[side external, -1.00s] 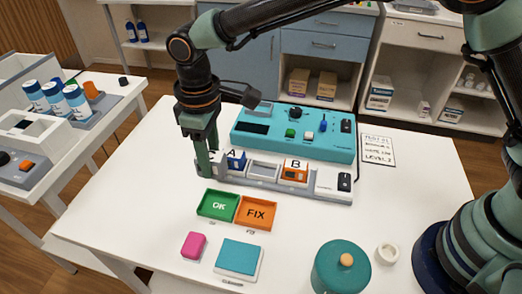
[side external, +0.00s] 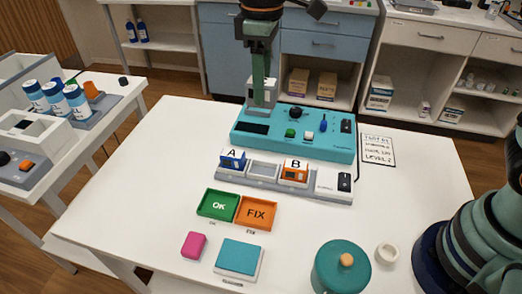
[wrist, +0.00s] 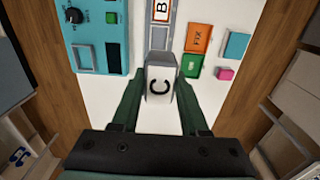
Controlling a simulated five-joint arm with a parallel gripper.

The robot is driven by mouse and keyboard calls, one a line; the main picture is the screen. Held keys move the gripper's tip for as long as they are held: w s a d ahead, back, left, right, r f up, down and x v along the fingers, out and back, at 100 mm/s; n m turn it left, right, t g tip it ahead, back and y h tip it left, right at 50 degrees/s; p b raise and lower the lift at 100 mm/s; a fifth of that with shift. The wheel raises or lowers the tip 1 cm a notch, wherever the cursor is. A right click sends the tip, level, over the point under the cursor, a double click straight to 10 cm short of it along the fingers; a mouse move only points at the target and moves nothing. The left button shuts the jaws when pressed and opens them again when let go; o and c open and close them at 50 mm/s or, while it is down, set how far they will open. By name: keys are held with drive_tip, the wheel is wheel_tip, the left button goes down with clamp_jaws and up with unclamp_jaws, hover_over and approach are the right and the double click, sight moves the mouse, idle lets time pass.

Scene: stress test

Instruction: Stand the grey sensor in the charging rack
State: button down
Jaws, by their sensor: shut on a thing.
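The grey sensor (side external: 252,92) is a block; its face is marked C in the wrist view (wrist: 159,88). My gripper (side external: 263,98) is shut on it, with a finger on each side in the wrist view (wrist: 158,72). It is held up in the air and overlaps the left part of the teal device in the side view. The grey rack (side external: 325,184) lies in front of that device. It holds a blue sensor marked A (side external: 233,160) at the left and an orange sensor marked B (side external: 295,171). The slot between them is empty. In the wrist view A does not show.
The teal device (side external: 320,146) with knobs lies behind the rack. Green OK (side external: 218,204) and orange FIX (side external: 257,213) trays lie in front. A pink block (side external: 194,245), teal pad (side external: 239,256), lidded teal pot (side external: 341,272) and white ring (side external: 387,253) stand nearer.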

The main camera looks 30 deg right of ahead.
drive_tip(key=f, duration=2)
drive_tip(key=shift+d, duration=0.25)
drive_tip(key=shift+c, duration=2.1)
unclamp_jaws()
wheel_tip(320, 180, up, 11)
drive_tip(key=s+d+r+m+t, duration=0.2)
drive_tip(key=s+d+r+m, duration=0.2)
drive_tip(key=d+r, duration=0.55)
drive_tip(key=s+d+r+m+t, duration=0.1)
drive_tip(key=s+d+m+t, duration=0.2)
drive_tip(key=s+d+m, duration=0.2)
drive_tip(key=shift+s+d+r+t, duration=0.15)
drive_tip(key=shift+s+d+t, duration=0.15)
drive_tip(key=shift+s+d, duration=1.75)
